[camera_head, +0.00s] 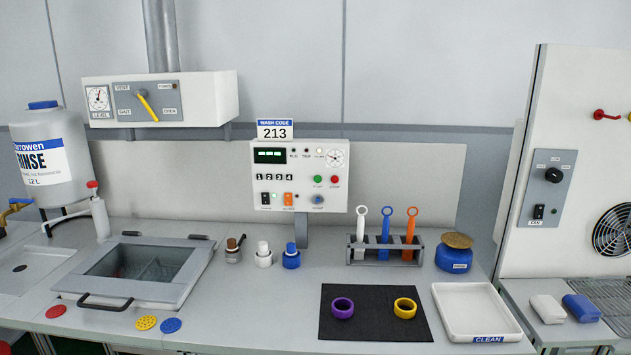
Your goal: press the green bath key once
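A round green key (318,180) sits on the face of the white control panel (299,205), just left of a red key (335,180). Small lettering is under both keys but is too small to read for certain. The panel stands on a grey post above the back of the bench. Nothing covers the green key. Neither of my grippers is in view.
A lidded bath (205,262) is at the left. Small bottles (264,258) stand below the panel, and a rack (352,256) with three ring-handled tools is to their right. A dark mat (375,325) holds purple and yellow rings. The bench before the bottles is mostly clear.

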